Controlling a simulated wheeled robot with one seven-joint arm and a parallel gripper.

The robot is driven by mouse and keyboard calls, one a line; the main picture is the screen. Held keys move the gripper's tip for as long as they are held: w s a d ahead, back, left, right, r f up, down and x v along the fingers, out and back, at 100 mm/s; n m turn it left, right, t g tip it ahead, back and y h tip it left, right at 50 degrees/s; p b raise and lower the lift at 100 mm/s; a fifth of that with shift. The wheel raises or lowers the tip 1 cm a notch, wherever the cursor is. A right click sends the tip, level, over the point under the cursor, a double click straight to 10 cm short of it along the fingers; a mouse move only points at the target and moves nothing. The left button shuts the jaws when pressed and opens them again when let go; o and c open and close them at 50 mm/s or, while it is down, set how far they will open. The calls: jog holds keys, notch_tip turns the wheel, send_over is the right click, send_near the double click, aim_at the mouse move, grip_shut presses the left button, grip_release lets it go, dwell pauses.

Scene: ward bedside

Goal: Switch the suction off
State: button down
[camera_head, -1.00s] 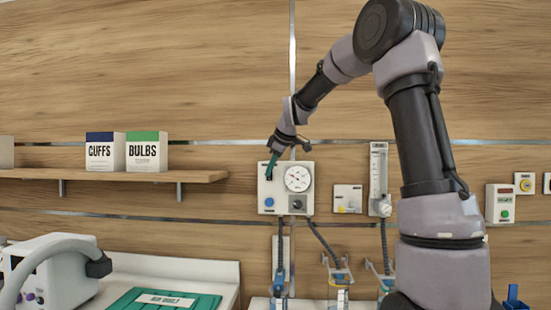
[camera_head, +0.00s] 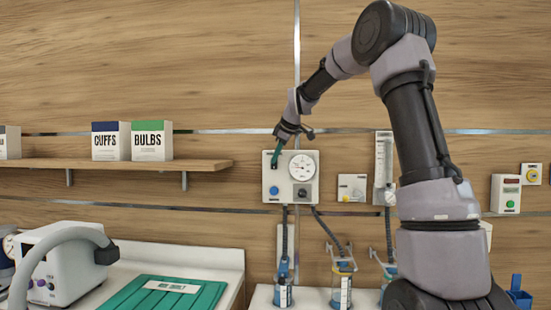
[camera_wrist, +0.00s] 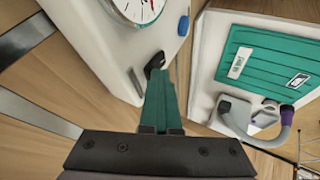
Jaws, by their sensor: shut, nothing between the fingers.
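The suction regulator (camera_head: 287,199) is a white wall box with a round gauge (camera_head: 301,166), a blue knob (camera_head: 273,190) and a dark knob (camera_head: 302,193). My gripper (camera_head: 277,157) is at its upper left, left of the gauge. In the wrist view my green fingers (camera_wrist: 160,95) are closed together and empty. Their tips are at a small black lever (camera_wrist: 155,64) on the regulator's face. They look touching or very near; I cannot tell which. The fingers partly hide the lever, so its position is unclear. The gauge (camera_wrist: 140,8) and blue knob (camera_wrist: 183,25) also show there.
A flowmeter (camera_head: 384,165) and a small outlet plate (camera_head: 351,188) are right of the regulator. Hoses run down to jars (camera_head: 341,285) below. A shelf (camera_head: 205,164) with boxes is at left. A green tray (camera_head: 160,294) and a grey machine (camera_head: 70,265) stand below it.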

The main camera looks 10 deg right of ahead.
jog(key=shift+r, duration=0.75)
